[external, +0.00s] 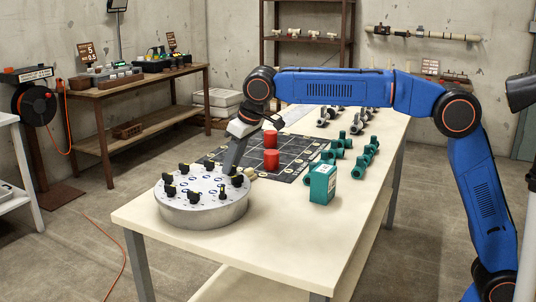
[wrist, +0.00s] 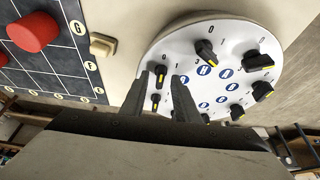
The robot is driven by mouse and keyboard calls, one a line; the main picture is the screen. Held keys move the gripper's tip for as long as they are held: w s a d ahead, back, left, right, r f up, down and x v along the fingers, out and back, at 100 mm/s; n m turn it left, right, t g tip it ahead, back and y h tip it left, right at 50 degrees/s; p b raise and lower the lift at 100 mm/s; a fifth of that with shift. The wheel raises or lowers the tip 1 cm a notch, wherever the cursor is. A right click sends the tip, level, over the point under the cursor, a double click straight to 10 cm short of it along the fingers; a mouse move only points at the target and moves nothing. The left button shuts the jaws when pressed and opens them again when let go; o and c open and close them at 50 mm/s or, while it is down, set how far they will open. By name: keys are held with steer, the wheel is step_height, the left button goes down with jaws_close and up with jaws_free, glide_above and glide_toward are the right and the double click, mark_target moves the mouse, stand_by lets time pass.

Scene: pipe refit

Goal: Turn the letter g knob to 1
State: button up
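A round white-topped dial panel (external: 205,205) with a grey side stands at the near left end of the table. Several black knobs with yellow pointer marks ring it, each beside a blue letter disc. In the wrist view the panel (wrist: 222,40) fills the upper right. My gripper (wrist: 162,78) is low over the panel's edge, fingers pointing at it, with one black knob (wrist: 156,99) between them and gaps visible beside it. The external view shows my gripper (external: 232,165) at the panel's far side. The letters are too small or tilted to tell which knob is g.
A dark grid board (external: 290,165) with two red cylinders (external: 271,160) lies behind the panel. A teal box (external: 322,184) and several teal fittings (external: 360,155) stand to the right. A small tan block (wrist: 103,45) sits between board and panel. The table's near end is clear.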

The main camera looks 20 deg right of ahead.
jaws_close()
steer(key=shift+m, duration=0.4)
steer(key=m, duration=0.1)
steer(key=m+h, duration=0.1)
steer(key=m, duration=0.1)
steer(key=m+t+h, duration=0.1)
steer(key=m, duration=0.1)
steer(key=shift+s+a, duration=0.1)
steer(key=shift+a, duration=0.15)
steer(key=m+h, duration=0.1)
steer(key=m, duration=0.2)
steer(key=m+h, duration=0.1)
steer(key=m, duration=0.1)
steer(key=shift+a+m, duration=0.15)
steer(key=shift+m, duration=0.25)
jaws_free()
